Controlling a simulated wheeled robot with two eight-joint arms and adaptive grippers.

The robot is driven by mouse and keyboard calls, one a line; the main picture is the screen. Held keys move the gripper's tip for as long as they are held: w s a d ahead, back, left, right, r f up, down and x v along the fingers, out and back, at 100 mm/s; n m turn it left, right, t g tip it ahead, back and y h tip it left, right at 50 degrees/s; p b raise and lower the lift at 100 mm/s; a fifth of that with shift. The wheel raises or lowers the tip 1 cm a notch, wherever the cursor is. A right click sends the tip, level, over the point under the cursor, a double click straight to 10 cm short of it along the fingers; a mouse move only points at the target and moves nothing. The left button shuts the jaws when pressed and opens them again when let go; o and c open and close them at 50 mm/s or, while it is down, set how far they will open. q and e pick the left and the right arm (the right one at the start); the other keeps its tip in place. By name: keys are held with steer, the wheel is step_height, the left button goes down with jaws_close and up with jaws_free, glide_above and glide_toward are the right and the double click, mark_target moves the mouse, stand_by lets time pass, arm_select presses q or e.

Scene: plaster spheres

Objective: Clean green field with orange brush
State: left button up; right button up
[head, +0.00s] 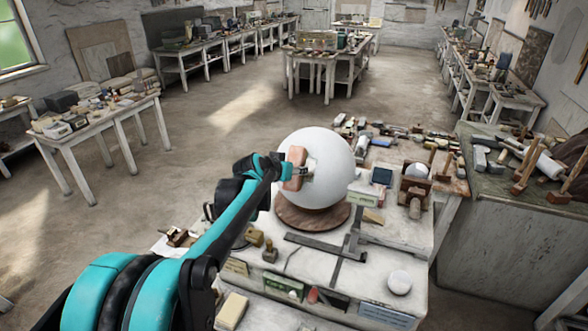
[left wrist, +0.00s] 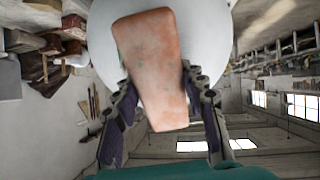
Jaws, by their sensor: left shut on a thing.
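A large white plaster sphere (head: 328,160) rests on a round wooden base (head: 312,215) on the near worktable. My left gripper (head: 284,170) is shut on an orange-brown block-shaped brush (head: 295,158) at the sphere's left side. In the left wrist view the brush (left wrist: 148,55) sits between the two dark fingers of the gripper (left wrist: 160,88), in front of the sphere (left wrist: 215,50). I cannot tell whether the brush touches the sphere. My right gripper is not in view.
The near worktable (head: 385,265) holds a dark metal square (head: 325,250), a small white ball (head: 399,282), a wooden stand (head: 415,190) and several tools close around the base. A cluttered bench (head: 500,225) stands at the right. Floor to the left is open.

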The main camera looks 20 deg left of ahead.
mark_target(295, 155)
arm_select(q)
steer(key=shift+w+r+p, duration=0.55)
steer(key=shift+r, duration=0.3)
steer(key=shift+w+a+r+p, duration=0.15)
steer(key=shift+w+r+p, duration=0.4)
steer(key=shift+w+r, duration=0.35)
steer(key=shift+s+f+b, duration=1.25)
steer(key=shift+s+f, duration=0.25)
steer(key=shift+f, duration=0.3)
steer(key=shift+w+r, duration=0.1)
steer(key=shift+r, duration=0.05)
steer(key=shift+w+r+p, duration=1.15)
steer(key=shift+w+r, duration=0.2)
steer(key=shift+r, duration=0.3)
steer(key=shift+s, duration=0.1)
